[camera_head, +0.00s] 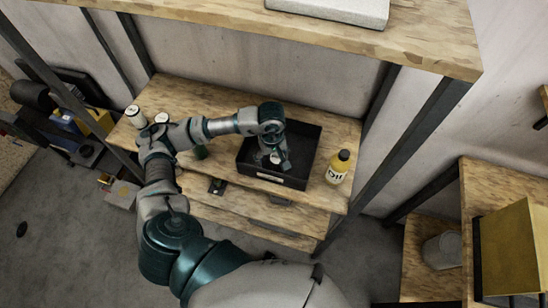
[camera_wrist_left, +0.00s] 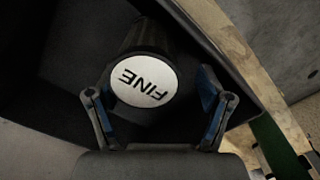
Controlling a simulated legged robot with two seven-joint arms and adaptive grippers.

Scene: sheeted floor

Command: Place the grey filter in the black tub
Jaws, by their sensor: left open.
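The black tub (camera_head: 246,170) stands on the middle wooden shelf. In the left wrist view its dark wall (camera_wrist_left: 226,40) runs around the gripper. The filter (camera_wrist_left: 135,40) is a dark grey cylinder with a white round end marked "FINE", inside the tub. My left gripper (camera_head: 279,163) reaches down into the tub in the head view. In the left wrist view its fingers (camera_wrist_left: 157,88) are spread on both sides of the white end, open. Whether either finger touches the filter I cannot tell. My right gripper is not in view.
A yellow bottle (camera_head: 338,168) stands right of the tub. White-topped containers (camera_head: 134,113) stand at the shelf's left end. A small dark item (camera_head: 217,186) lies near the front edge. An upper shelf (camera_head: 420,52) overhangs behind, and a dark post (camera_head: 408,150) rises at the right.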

